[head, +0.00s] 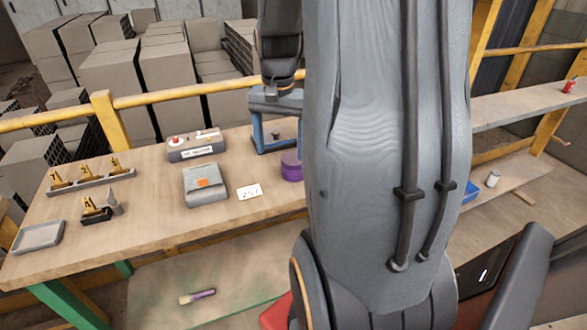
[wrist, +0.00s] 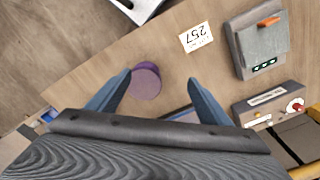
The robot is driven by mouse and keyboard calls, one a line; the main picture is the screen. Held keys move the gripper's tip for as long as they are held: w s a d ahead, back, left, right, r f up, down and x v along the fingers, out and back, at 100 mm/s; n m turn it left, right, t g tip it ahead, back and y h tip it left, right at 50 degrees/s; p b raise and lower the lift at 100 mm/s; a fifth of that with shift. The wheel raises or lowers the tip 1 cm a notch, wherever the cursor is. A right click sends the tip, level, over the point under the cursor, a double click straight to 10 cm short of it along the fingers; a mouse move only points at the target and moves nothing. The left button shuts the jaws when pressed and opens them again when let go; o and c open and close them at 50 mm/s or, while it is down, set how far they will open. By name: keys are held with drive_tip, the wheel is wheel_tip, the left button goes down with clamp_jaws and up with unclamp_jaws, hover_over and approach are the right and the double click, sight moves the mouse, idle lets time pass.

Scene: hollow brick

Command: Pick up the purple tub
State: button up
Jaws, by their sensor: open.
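The purple tub (head: 291,167) stands on the wooden table, partly hidden behind my arm in the head view. In the wrist view the purple tub (wrist: 146,80) shows from above as a round shape, between the fingers but closer to the left one. My gripper (head: 274,148) is above the table, with blue fingers spread wide in the head view. In the wrist view my gripper (wrist: 160,82) is open and empty. I cannot tell how far above the tub the fingertips are.
On the table (head: 150,215) are a number card (head: 249,192), a grey box with an orange patch (head: 205,185), a control box (head: 196,145), a grey tray (head: 38,237) and yellow-handled items (head: 90,180). A yellow rail (head: 160,98) runs behind. Table space around the card is clear.

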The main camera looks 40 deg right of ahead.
sight(294, 158)
drive_tip(key=d, duration=0.1)
drive_tip(key=d+m, duration=0.1)
drive_tip(key=d, duration=0.1)
drive_tip(key=d+m, duration=0.1)
drive_tip(key=shift+s+d+r, duration=0.1)
drive_tip(key=shift+s+d, duration=0.15)
drive_tip(key=shift+s, duration=0.1)
drive_tip(key=shift+w+a+f+p, duration=0.1)
drive_tip(key=shift+f+p, duration=0.45)
drive_tip(key=shift+f, duration=1.35)
drive_tip(key=shift+a+f+p, duration=0.1)
drive_tip(key=shift+f+p, duration=0.45)
drive_tip(key=shift+f, duration=1.3)
drive_tip(key=c, duration=1.3)
drive_tip(key=shift+r, duration=0.1)
